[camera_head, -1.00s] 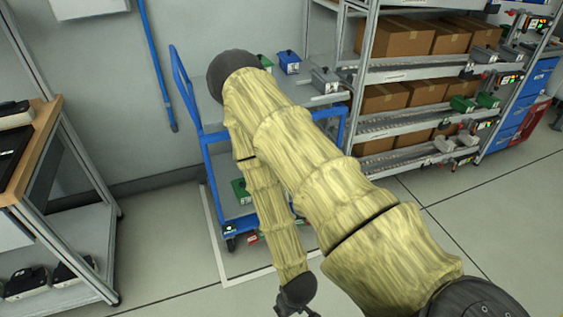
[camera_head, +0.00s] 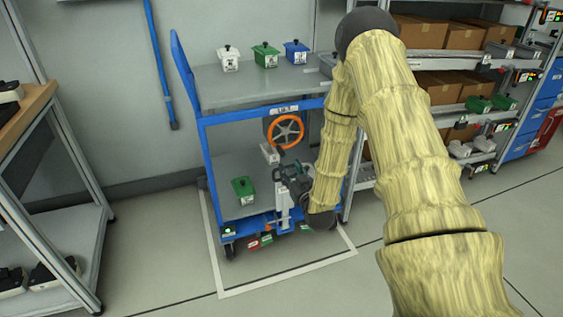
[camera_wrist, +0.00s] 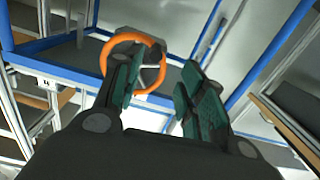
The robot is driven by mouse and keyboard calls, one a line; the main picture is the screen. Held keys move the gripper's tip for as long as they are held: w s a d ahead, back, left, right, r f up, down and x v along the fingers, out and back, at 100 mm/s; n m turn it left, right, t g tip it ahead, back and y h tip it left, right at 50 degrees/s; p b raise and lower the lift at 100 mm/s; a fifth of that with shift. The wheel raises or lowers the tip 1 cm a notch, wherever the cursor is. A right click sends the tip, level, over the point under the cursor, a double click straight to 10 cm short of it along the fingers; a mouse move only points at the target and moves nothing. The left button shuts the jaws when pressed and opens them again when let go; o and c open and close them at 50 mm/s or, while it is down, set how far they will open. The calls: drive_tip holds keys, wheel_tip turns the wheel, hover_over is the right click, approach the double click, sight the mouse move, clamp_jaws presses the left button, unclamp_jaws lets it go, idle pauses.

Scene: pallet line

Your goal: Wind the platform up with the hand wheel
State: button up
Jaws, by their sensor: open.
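The hand wheel has an orange rim (camera_head: 270,139) and grey spokes, and sits on the front of a blue cart below its upper grey deck (camera_head: 240,88). In the wrist view the wheel (camera_wrist: 128,38) shows beyond the left finger, which covers part of it. My gripper (camera_head: 279,172) is below the wheel in the head view, in front of the lower deck. In the wrist view my gripper (camera_wrist: 161,78) is open, with nothing between the green finger pads. It appears apart from the wheel. Which deck is the platform is not clear.
White (camera_head: 229,61), green (camera_head: 265,57) and blue (camera_head: 295,54) boxes stand on the upper deck. A green box (camera_head: 243,191) is on the lower deck. A carton rack (camera_head: 470,105) stands at right, a workbench (camera_head: 40,115) at left.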

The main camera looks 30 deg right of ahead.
sight(284, 156)
drive_tip(key=x, duration=0.7)
drive_tip(key=b+x, duration=0.1)
drive_tip(key=x, duration=0.3)
drive_tip(key=shift+d+r, duration=0.25)
clamp_jaws()
